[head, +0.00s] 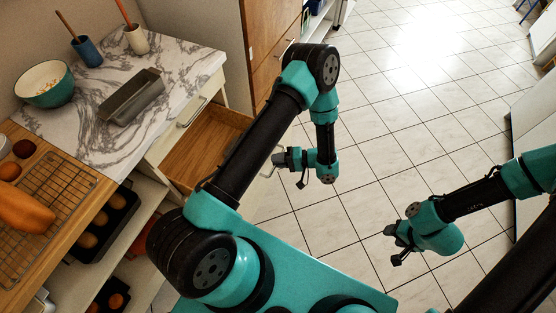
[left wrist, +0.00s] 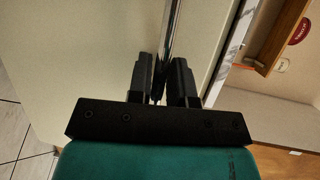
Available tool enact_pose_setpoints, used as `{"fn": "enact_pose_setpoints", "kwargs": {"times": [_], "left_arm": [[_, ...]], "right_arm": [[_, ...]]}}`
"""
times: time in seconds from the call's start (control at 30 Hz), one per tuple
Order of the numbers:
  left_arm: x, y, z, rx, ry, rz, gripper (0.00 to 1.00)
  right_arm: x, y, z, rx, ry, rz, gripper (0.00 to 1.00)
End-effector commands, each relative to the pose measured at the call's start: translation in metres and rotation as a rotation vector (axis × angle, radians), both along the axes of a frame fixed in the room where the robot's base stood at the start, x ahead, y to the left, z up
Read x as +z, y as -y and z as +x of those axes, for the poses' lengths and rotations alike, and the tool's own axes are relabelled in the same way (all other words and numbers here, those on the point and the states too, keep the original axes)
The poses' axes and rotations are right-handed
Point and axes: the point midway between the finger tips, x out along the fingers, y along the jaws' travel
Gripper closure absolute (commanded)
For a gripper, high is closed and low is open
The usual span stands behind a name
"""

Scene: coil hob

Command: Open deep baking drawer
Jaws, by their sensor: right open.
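The deep drawer (head: 208,143) with a wooden interior stands open below the marble counter in the head view, and it looks empty where visible. My arm hides part of it. In the left wrist view, its cream front (left wrist: 85,50) carries a long metal bar handle (left wrist: 170,25). My left gripper (head: 279,159) is at the drawer's front. Its two fingers, also in the left wrist view (left wrist: 160,85), lie close on both sides of the bar and appear shut on it. My right gripper (head: 394,243) is open and empty above the tiled floor.
The marble counter (head: 150,125) holds a grey loaf tin (head: 133,97), a teal bowl (head: 45,84) and two utensil cups. A wire rack (head: 68,185) lies on the wooden top at left. A tall wooden cabinet (head: 268,35) stands behind. Tiled floor (head: 375,150) is clear.

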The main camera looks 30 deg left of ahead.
Motion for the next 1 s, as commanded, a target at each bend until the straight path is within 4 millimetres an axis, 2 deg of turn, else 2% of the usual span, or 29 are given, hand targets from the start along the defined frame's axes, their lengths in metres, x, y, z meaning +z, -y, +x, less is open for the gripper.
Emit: {"fn": "enact_pose_setpoints", "kwargs": {"times": [0.03, 0.17, 0.67, 0.83, 1.0], "left_arm": [[0.000, 0.000, 0.000, 0.000, 0.000, 0.000, 0.76], [0.000, 0.000, 0.000, 0.000, -0.001, 0.000, 0.63], [0.001, 0.005, 0.002, -0.001, -0.001, 0.000, 0.63], [0.004, 0.021, 0.010, -0.003, 0.001, 0.000, 0.63], [0.009, 0.048, 0.023, -0.003, 0.003, -0.001, 0.63]], "right_arm": [[0.000, 0.000, 0.000, 0.000, 0.000, 0.000, 0.53], [0.000, 0.000, 0.000, 0.000, 0.000, 0.000, 0.53], [0.000, 0.000, 0.000, 0.000, 0.000, 0.000, 0.53], [0.000, 0.000, 0.000, 0.000, 0.000, 0.000, 0.53], [0.000, 0.000, 0.000, 0.000, 0.000, 0.000, 0.53]]}}
